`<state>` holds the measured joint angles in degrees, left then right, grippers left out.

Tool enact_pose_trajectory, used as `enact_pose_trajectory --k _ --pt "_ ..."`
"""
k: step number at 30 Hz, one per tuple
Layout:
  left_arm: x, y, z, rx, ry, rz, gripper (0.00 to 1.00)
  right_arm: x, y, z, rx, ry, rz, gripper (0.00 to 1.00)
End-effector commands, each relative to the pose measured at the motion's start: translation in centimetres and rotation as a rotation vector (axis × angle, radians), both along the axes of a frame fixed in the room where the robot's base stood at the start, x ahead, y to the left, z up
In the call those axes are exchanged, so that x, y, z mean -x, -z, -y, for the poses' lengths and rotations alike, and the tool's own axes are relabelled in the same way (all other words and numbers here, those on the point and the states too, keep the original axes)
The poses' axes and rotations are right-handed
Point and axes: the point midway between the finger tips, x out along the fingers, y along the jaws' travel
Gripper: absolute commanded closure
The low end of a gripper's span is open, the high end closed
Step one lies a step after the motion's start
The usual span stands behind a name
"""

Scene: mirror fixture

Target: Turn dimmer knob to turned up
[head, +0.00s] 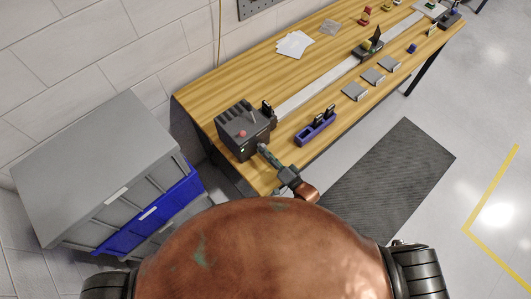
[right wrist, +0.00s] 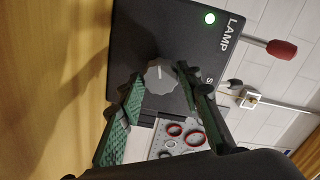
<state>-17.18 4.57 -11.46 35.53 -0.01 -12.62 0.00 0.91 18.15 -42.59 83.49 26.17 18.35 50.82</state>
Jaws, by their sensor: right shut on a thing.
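The dimmer knob (right wrist: 160,77) is a small grey scalloped dial with a pale pointer line, on the dark face of a control box (right wrist: 135,40). The line points roughly to the top of the right wrist picture. The box (head: 236,127) stands at the table's near left end in the head view, where the knob is hidden. My right gripper (right wrist: 160,74) has its green-padded fingers on both sides of the knob, shut on it. In the head view the right gripper (head: 262,149) reaches the box's front. My left gripper is not in view.
A blue holder (head: 316,130) stands right of the box on the wooden table (head: 255,72). A grey cabinet (head: 95,165) stands left.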

Motion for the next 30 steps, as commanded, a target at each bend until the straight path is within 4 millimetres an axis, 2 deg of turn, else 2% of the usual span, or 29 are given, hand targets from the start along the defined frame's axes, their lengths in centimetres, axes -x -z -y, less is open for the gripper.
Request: enact_pose_trajectory --k 9,23,24,30 --pt "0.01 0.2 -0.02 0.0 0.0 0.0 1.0 0.17 0.27 -0.09 -0.076 -0.002 -0.064 0.92" --pt "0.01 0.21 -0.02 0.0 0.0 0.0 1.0 0.18 0.27 -0.08 -0.087 -0.002 -0.072 0.92" --pt "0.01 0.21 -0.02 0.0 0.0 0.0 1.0 0.18 0.27 -0.08 -0.087 -0.002 -0.072 0.67" --pt "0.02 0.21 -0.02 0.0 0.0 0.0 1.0 0.11 0.16 -0.05 -0.088 -0.001 -0.069 0.53"
